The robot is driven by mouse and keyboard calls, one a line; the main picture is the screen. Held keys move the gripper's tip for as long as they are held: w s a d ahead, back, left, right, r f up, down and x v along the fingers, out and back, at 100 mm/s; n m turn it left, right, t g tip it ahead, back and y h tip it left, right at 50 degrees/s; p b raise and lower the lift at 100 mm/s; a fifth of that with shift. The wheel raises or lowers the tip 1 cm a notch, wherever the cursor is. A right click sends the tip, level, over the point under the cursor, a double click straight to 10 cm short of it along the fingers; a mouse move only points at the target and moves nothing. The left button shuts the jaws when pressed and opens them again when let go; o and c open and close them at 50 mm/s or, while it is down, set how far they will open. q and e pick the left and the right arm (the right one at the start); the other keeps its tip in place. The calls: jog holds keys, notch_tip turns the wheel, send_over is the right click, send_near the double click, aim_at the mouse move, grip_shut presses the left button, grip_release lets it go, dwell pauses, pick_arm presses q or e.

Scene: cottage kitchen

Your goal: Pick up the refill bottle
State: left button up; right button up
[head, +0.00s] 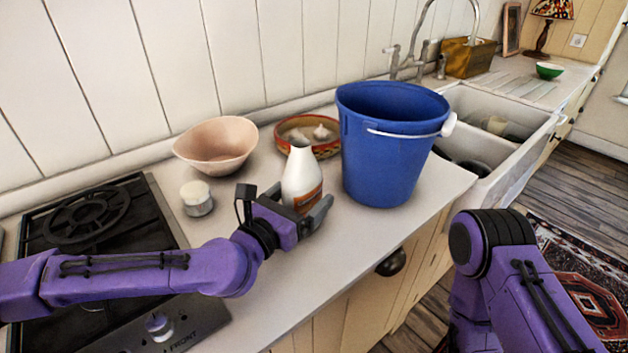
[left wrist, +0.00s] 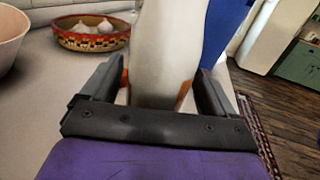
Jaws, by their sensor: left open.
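The refill bottle (head: 301,178) is white with an orange label low on its body and stands upright on the counter. My left gripper (head: 302,212) is at the bottle's lower part, its fingers on either side of it. In the left wrist view the bottle (left wrist: 165,50) rises between the two fingers of the gripper (left wrist: 158,95), which is open. The gripper hides part of the bottle's base. My right arm shows at the lower right of the head view, but its gripper is out of view.
A blue bucket (head: 385,155) stands just right of the bottle. A patterned dish (head: 322,150) with garlic is behind it, a pink bowl (head: 216,146) and a small lidded jar (head: 197,199) to the left. A stove (head: 95,250) is at far left, a sink (head: 530,130) at right.

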pick_arm(q)
jog(key=shift+w+d+f, duration=0.15)
jog(key=shift+w+f, duration=0.05)
jog(key=shift+w, duration=0.25)
jog(key=shift+s+a+r, duration=0.2)
jog(key=shift+s, duration=0.2)
jog(key=c, duration=1.3)
jog(key=shift+w+d+f, duration=0.1)
jog(key=shift+w+d, duration=0.05)
jog(key=shift+w, duration=0.05)
jog(key=shift+s, duration=0.1)
